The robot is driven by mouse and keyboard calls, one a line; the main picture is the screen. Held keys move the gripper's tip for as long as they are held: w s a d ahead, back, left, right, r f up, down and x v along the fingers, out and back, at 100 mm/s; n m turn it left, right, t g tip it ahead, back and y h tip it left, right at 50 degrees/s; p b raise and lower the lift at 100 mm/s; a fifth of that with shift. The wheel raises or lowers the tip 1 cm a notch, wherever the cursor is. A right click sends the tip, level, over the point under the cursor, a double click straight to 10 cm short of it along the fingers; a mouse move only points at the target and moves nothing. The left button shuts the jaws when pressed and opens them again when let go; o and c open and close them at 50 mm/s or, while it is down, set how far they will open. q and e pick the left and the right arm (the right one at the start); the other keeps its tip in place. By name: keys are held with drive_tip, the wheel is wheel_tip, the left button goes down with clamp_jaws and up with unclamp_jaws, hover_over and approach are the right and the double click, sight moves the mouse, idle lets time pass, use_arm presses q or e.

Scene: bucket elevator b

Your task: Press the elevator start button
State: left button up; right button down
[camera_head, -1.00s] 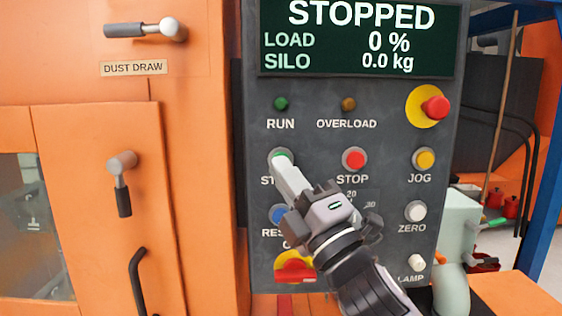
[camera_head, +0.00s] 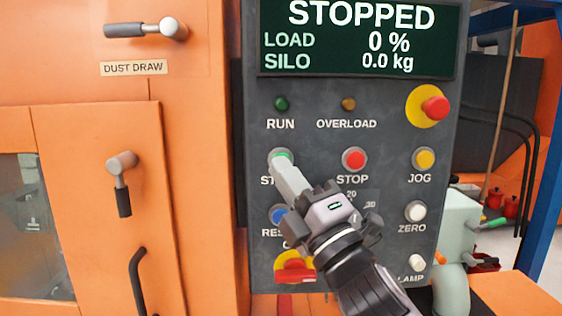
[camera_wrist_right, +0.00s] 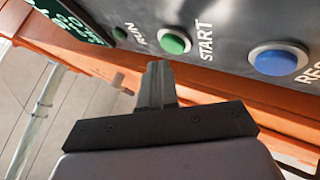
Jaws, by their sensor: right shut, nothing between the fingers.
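The green start button (camera_head: 281,155) is on the grey control panel (camera_head: 318,108), partly hidden behind my right gripper's fingertips in the head view. In the right wrist view the green button (camera_wrist_right: 174,42) shows whole beside its START label. My right gripper (camera_head: 279,163) is shut and empty, its fingertips overlapping the button's lower edge in the head view. In the wrist view the fingertips (camera_wrist_right: 157,66) appear just below the button; whether they touch it I cannot tell. The display (camera_head: 360,38) reads STOPPED, load 0 %, silo 0.0 kg. My left gripper is not in view.
The red stop button (camera_head: 354,159) is right of the start button, and the blue reset button (camera_head: 278,214) is below it. A yellow jog button (camera_head: 424,159) and a red emergency button (camera_head: 435,108) are further right. Orange doors with handles (camera_head: 122,170) stand left.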

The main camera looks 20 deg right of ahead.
idle(0.8)
drive_tip(key=shift+w+d, duration=0.15)
drive_tip(key=shift+w, duration=0.25)
drive_tip(key=shift+w+d, duration=0.1)
drive_tip(key=shift+w, duration=0.3)
idle(0.5)
idle(0.3)
drive_tip(key=shift+s+a+p, duration=0.25)
drive_tip(key=shift+s+p, duration=0.05)
drive_tip(key=shift+s, duration=0.5)
drive_tip(key=shift+s, duration=0.1)
drive_tip(key=s, duration=0.2)
drive_tip(key=s+a, duration=0.1)
drive_tip(key=s, duration=0.1)
drive_tip(key=shift+s+a+p, duration=0.15)
drive_tip(key=shift+s+p, duration=0.15)
drive_tip(key=shift+p, duration=0.1)
drive_tip(key=shift+f, duration=0.1)
